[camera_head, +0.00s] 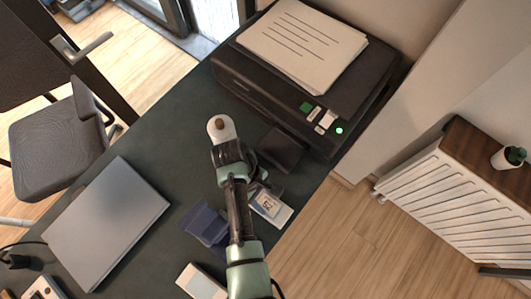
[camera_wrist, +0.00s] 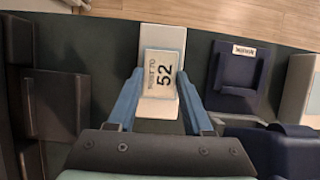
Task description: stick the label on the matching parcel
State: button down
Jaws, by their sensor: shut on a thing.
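My gripper (camera_wrist: 160,80) has two blue fingers, one on each side of a small pale label (camera_wrist: 160,72) printed with a large "52" and a smaller line that I cannot read surely. It is shut on the label. Behind the label is a flat white piece (camera_wrist: 163,38), which shows above and below it; I cannot tell whether they touch. In the head view the label (camera_head: 267,203) and the white piece (camera_head: 284,217) show just right of my arm, near the desk's edge. The fingertips are mostly hidden there. No piece is clearly recognisable as a parcel.
A dark blue holder (camera_wrist: 238,75) with a small printed tag stands to the right in the wrist view. Another pale block (camera_head: 200,283) lies nearer. A black printer (camera_head: 300,100) with paper on top fills the far desk. A closed grey laptop (camera_head: 105,222) lies left.

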grip_release()
dwell(0.5)
jog(key=shift+p+v, duration=2.4)
jog(key=shift+v, duration=0.55)
